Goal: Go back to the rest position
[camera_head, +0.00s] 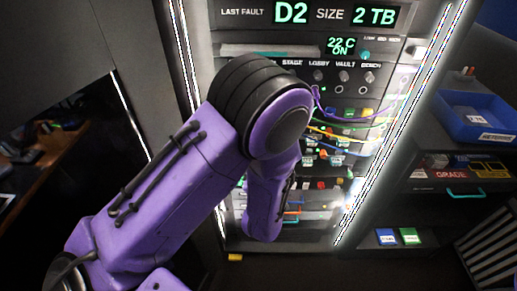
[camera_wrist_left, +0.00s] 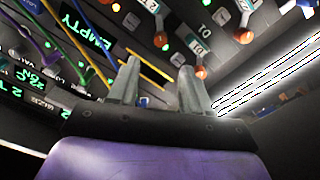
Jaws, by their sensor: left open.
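My left arm (camera_head: 180,190) is purple with black joints. It comes in from the lower left of the head view, bends at a black elbow and hangs down in front of the panel. In the head view its gripper is hidden behind the arm. In the left wrist view my left gripper (camera_wrist_left: 159,67) shows two grey fingers apart, with nothing between them. The panel (camera_head: 340,107) carries knobs, lights and coloured cables; it also fills the upper part of the left wrist view. I cannot make out a trackball. My right gripper is in neither view.
Coloured cables (camera_head: 340,133) cross the panel close to my left arm. A bright light strip (camera_head: 400,125) edges the panel on the right. A blue bin (camera_head: 480,117) sits on a shelf at the right. A dark opening with a wooden desk (camera_head: 50,160) is at the left.

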